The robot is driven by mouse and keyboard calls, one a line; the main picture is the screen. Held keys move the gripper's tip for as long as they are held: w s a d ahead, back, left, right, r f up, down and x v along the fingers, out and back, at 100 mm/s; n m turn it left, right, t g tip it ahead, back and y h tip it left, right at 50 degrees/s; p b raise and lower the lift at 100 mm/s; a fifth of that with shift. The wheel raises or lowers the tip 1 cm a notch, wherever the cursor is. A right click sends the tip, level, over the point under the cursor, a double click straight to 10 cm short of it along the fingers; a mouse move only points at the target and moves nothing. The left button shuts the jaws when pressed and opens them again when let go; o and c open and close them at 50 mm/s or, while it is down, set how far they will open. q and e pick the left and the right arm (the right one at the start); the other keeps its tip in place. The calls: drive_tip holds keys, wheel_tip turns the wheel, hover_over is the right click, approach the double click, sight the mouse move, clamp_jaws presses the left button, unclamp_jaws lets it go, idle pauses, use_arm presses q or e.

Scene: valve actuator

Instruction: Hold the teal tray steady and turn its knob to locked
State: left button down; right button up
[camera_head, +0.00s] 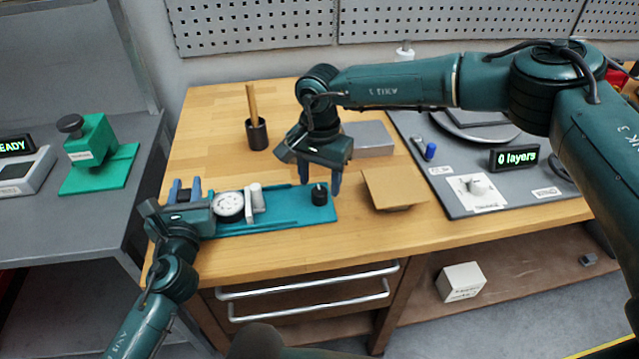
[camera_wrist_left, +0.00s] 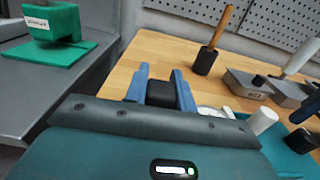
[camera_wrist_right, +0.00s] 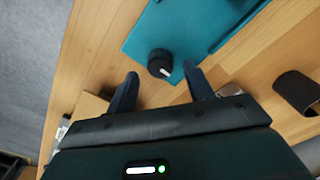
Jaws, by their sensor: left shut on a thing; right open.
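The teal tray (camera_head: 285,218) lies on the wooden workbench, with a round white dial (camera_head: 229,205) and a white cylinder (camera_head: 257,196) at its left half. Its black knob (camera_head: 319,195) stands at the right end; a white pointer line shows on the knob in the right wrist view (camera_wrist_right: 160,64). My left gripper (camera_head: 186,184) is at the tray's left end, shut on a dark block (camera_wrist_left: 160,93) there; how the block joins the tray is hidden. My right gripper (camera_head: 320,178) is open, pointing down over the knob, which shows just beyond and between its fingertips.
A cardboard-coloured box (camera_head: 394,188) stands close right of the knob. A grey block (camera_head: 368,139) and a dark cup with a wooden handle (camera_head: 257,133) are behind. A grey board with a "0 layers" display (camera_head: 514,158) lies at right. A green stand (camera_head: 98,150) is on the left table.

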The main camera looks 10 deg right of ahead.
use_arm(q)
drive_tip(key=shift+s+f, duration=0.1)
drive_tip(key=shift+f, duration=0.2)
use_arm(e)
drive_tip(key=shift+f, duration=1)
drive_tip(key=c, duration=1)
